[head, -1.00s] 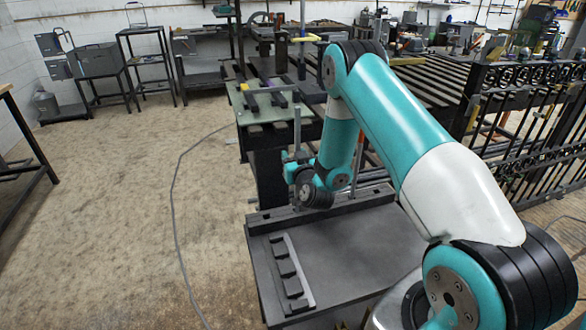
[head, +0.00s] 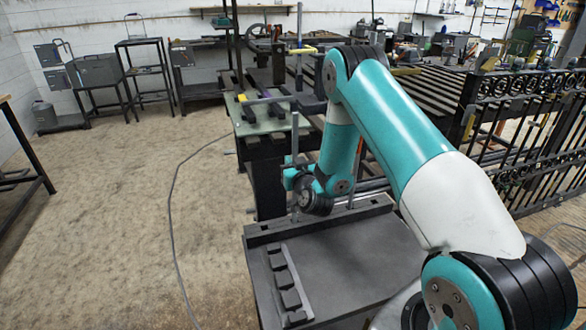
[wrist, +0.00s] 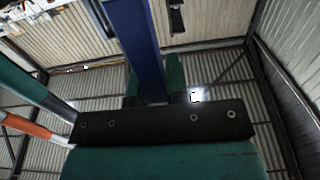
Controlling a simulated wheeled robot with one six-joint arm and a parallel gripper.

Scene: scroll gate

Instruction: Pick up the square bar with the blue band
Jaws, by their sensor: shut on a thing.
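In the wrist view, a bar with a blue face (wrist: 138,40) runs up from between the teal fingers of my gripper (wrist: 155,85), which is shut on it. In the head view, the bar (head: 295,132) shows as a thin grey upright above my gripper (head: 293,165). Its blue band cannot be made out there. My gripper is over the back edge of the dark stand, beside the slotted block (head: 270,231). The bar's lower end is partly hidden by my wrist, so I cannot tell whether it touches the block.
An orange-marked upright rod (head: 359,160) stands right of my wrist; an orange bar (wrist: 28,128) shows left in the wrist view. A stepped rack (head: 287,282) lies on the dark stand (head: 350,260). A bench (head: 262,122) is behind, a black gate (head: 520,130) at right. The left floor is open.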

